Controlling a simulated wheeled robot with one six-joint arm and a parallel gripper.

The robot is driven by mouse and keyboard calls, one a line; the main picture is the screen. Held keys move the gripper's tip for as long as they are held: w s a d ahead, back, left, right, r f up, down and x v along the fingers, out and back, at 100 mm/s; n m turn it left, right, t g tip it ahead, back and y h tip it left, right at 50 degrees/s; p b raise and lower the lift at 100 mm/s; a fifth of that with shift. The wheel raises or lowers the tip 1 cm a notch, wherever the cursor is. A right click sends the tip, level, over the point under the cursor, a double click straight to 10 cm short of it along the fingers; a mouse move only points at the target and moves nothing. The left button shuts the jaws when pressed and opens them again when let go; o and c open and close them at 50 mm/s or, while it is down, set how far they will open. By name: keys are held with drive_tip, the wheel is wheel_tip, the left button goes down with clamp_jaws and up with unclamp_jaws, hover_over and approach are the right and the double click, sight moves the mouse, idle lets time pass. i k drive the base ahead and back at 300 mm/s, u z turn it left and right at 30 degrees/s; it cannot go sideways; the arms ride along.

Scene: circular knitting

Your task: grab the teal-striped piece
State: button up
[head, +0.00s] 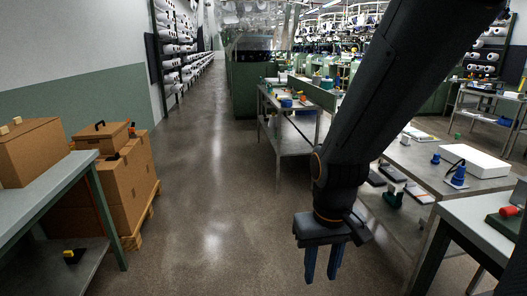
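My gripper (322,278) hangs over the open floor in the lower middle of the head view, pointing down. Its two dark blue fingers stand apart with a gap between them and nothing in it. I cannot make out a piece with clear teal stripes. Small items lie on the grey table to the right, among them a dark green piece (393,197) and a blue cone-shaped piece (459,174); both are too small to tell any stripes. My arm hides part of that table and of the area behind it.
A grey worktable (487,184) at right carries a white box (473,158). A nearer bench (458,212) stands at lower right. Cardboard boxes (115,190) sit on a pallet at left, beside a shelf table (50,185). The floor aisle (205,190) is clear.

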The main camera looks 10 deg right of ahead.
sight(418, 134)
drive_tip(key=z, duration=0.05)
drive_tip(key=i, duration=1.75)
drive_tip(key=z, duration=0.5)
drive_tip(key=i, duration=1.85)
drive_tip(key=z, duration=0.85)
drive_tip(key=i, duration=1.15)
drive_tip(key=z, duration=0.4)
